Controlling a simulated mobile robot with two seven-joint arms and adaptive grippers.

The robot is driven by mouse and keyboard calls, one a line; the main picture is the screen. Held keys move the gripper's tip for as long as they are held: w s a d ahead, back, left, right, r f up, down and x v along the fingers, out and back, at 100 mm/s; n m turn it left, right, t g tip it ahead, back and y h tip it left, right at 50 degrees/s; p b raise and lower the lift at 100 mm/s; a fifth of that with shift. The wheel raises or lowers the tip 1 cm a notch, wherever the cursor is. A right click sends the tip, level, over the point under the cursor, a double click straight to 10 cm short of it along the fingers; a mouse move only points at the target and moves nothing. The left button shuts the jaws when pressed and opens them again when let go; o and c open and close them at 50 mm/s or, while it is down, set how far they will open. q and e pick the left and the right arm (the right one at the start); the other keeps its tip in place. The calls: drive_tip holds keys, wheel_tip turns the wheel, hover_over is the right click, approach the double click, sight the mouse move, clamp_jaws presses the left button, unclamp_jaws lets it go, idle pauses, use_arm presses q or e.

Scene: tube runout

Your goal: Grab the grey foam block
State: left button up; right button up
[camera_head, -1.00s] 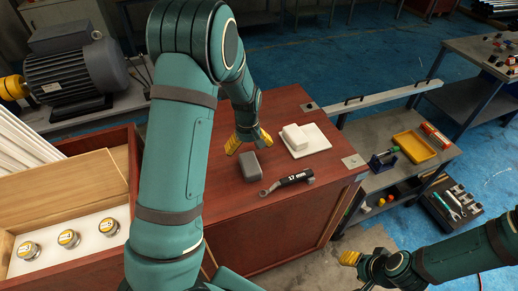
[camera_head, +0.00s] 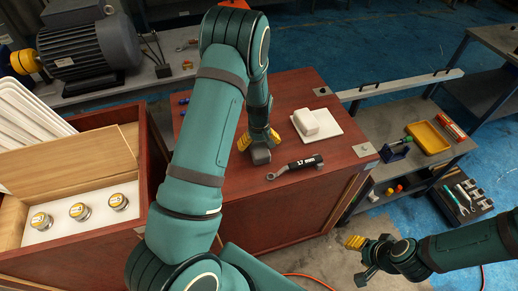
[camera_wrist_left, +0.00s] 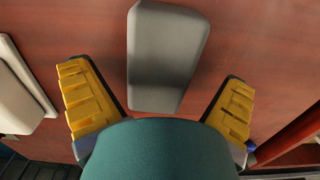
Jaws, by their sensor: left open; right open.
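The grey foam block (camera_head: 260,154) lies on the red-brown wooden cabinet top, partly hidden by my left gripper in the head view. My left gripper (camera_head: 259,139) is open, its yellow fingers on either side of the block's near part. In the left wrist view the block (camera_wrist_left: 166,55) stands out ahead between the open yellow fingers (camera_wrist_left: 160,103), with gaps on both sides. My right gripper (camera_head: 358,257) is open and empty, low over the floor at the right.
A torque wrench (camera_head: 295,167) lies just right of the block. A white block on a white plate (camera_head: 331,131) sits farther right. A wooden box (camera_head: 70,235) with several capped jars stands left. A side shelf with a yellow tray (camera_head: 428,138) is at right.

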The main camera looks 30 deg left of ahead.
use_arm(q)
wheel_tip(320, 180, down, 2)
drive_tip(key=shift+f, duration=0.25)
drive_tip(key=c, duration=1)
drive_tip(key=shift+r, duration=0.1)
